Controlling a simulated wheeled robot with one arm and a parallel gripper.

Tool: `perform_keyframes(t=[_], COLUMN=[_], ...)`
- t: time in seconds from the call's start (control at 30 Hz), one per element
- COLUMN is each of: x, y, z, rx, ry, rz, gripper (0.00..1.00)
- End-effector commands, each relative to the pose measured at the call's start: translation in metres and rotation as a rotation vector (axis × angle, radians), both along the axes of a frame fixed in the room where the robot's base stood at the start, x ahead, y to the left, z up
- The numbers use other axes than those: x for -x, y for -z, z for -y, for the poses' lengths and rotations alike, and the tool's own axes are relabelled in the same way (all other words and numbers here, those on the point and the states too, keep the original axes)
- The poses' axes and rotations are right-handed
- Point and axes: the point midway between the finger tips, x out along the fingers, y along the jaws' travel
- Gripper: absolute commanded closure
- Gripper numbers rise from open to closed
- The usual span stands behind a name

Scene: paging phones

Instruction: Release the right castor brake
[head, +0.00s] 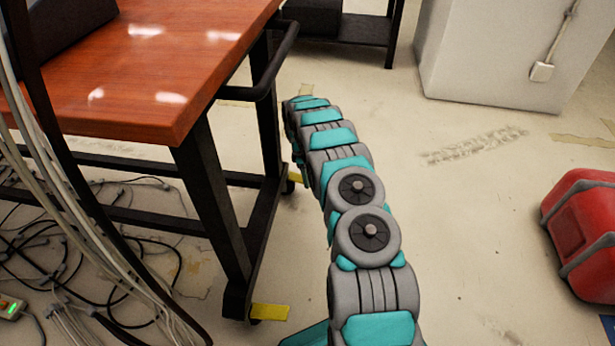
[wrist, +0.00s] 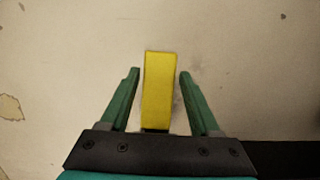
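A yellow brake pedal (wrist: 160,95) stands upright in the middle of the wrist view. My gripper (wrist: 160,72) is open, with one green finger on each side of the pedal. A gap shows between the pedal and each finger, so neither touches it. In the head view, a yellow pedal (head: 270,312) sticks out from the castor at the near table leg. Another yellow pedal (head: 296,178) shows at the far leg, partly hidden by my arm. My gripper is hidden in the head view. The frames do not clearly show which pedal is between the fingers.
The wooden table (head: 130,70) on a black frame stands at left, with a black handle bar (head: 275,65) on its side. Cables (head: 100,240) lie under it. A red case (head: 585,230) is at right and a white cabinet (head: 490,55) behind. The floor between is clear.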

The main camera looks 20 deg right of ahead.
Motion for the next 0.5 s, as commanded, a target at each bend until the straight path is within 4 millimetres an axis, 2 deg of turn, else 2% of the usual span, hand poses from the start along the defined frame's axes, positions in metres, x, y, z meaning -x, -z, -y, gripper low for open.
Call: perform_keyframes(t=[0.03, 0.17, 0.5], x=[-0.0001, -0.0004, -0.0009], y=[-0.0001, -0.0004, -0.0047], z=[0.0, 0.0002, -0.0001], rx=[0.0, 0.0, 0.0], ry=[0.0, 0.0, 0.0], rz=[0.0, 0.001, 0.002], gripper=[0.3, 0.18, 0.18])
